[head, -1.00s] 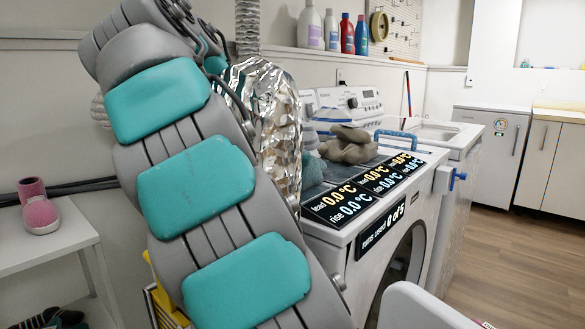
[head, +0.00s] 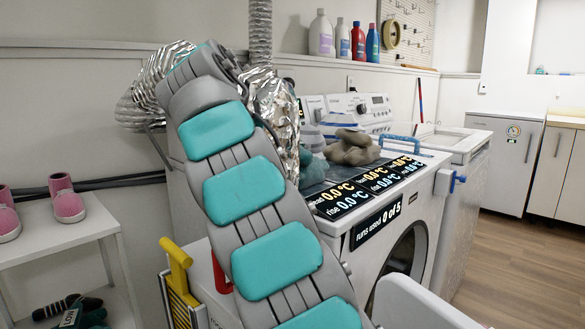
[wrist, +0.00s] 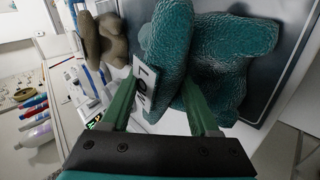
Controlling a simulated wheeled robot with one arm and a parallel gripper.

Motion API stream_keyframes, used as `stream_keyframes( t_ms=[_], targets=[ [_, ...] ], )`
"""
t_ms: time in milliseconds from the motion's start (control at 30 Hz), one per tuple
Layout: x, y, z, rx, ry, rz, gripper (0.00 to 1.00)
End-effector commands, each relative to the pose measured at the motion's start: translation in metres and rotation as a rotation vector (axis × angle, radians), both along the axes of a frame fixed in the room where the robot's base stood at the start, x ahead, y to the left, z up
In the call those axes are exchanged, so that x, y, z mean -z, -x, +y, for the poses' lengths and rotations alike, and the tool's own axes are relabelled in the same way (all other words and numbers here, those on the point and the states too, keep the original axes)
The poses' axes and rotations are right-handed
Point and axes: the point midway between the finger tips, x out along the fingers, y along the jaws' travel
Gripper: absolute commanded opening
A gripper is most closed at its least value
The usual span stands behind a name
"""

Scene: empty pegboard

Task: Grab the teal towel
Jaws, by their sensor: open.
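The teal towel (head: 312,168) lies crumpled on top of the front-loading washer, left of a grey-brown cloth (head: 350,148). In the wrist view the teal towel (wrist: 228,55) fills the upper middle and right, with a raised fold and a white tag (wrist: 148,86) with dark lettering. My gripper (wrist: 160,88) has its two green fingers apart. The raised fold and tag show between the fingertips; whether the fingers touch the cloth I cannot tell. In the head view my gripper is hidden behind my arm and the foil duct.
The foil duct (head: 272,105) hangs close behind my arm. Black display panels (head: 342,200) sit on the washer's front edge. Several bottles (head: 345,40) stand on the wall shelf. A white rack (head: 60,235) with pink shoes is at left. Floor is clear at right.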

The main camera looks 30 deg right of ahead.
Motion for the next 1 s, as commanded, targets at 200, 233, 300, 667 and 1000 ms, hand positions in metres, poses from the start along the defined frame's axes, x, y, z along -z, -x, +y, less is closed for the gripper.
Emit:
stream_keyframes(
  t_ms=[200, 233, 300, 667, 1000],
  targets=[
    [0.0003, 0.0, 0.0003, -0.001, -0.001, 0.001, 0.4],
    [0.0004, 0.0, 0.0002, -0.001, -0.001, 0.001, 0.37],
    [0.0004, 0.0001, 0.0003, 0.0, -0.001, 0.002, 0.29],
    [0.0006, 0.0, 0.0004, 0.0, -0.001, 0.002, 0.0],
    [0.0001, 0.0006, 0.0006, 0.0, -0.001, 0.002, 0.0]
  ],
)
